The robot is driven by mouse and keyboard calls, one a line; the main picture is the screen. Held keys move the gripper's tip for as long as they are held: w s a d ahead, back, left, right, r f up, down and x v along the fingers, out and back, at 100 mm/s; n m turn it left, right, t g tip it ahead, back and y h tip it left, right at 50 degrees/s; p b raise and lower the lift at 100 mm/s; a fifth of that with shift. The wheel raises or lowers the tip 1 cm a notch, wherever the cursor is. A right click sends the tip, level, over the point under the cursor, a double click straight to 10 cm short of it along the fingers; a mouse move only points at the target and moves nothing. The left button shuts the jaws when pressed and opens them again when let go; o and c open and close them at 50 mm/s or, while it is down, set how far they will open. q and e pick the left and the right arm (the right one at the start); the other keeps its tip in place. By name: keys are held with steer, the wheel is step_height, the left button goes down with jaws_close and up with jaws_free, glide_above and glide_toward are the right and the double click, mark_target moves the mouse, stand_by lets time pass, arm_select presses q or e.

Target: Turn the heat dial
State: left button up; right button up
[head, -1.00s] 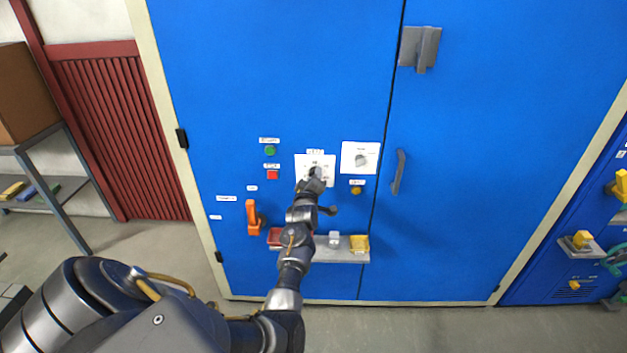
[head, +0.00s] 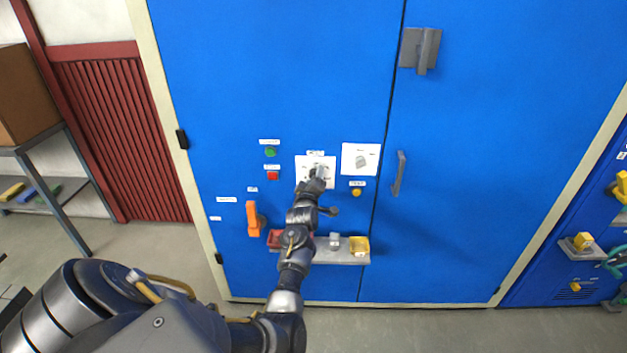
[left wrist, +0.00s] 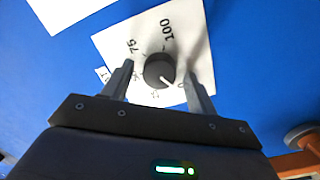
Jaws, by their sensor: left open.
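The heat dial (left wrist: 159,70) is a round dark knob with a white pointer line on a white plate (left wrist: 110,45) marked with numbers such as 75 and 100. In the head view the plate (head: 327,162) sits on the blue cabinet door, and my gripper partly covers the dial. My left gripper (left wrist: 160,85) is open, with one finger on each side of the knob in the left wrist view. I cannot tell whether the fingers touch it. The left gripper (head: 318,174) also shows in front of the plate in the head view. My right gripper is not in view.
A second dial plate (head: 361,150) is to the right, with a yellow button (head: 356,192) below. Green (head: 271,152) and red (head: 273,175) buttons and an orange handle (head: 252,218) are to the left. A shelf (head: 335,256) with small items lies below. A door handle (head: 399,172) is to the right.

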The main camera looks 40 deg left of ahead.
arm_select(q)
steer(key=b+v, duration=0.1)
steer(key=v, duration=0.9)
steer(key=shift+s+d, duration=0.25)
steer(key=shift+s, duration=0.05)
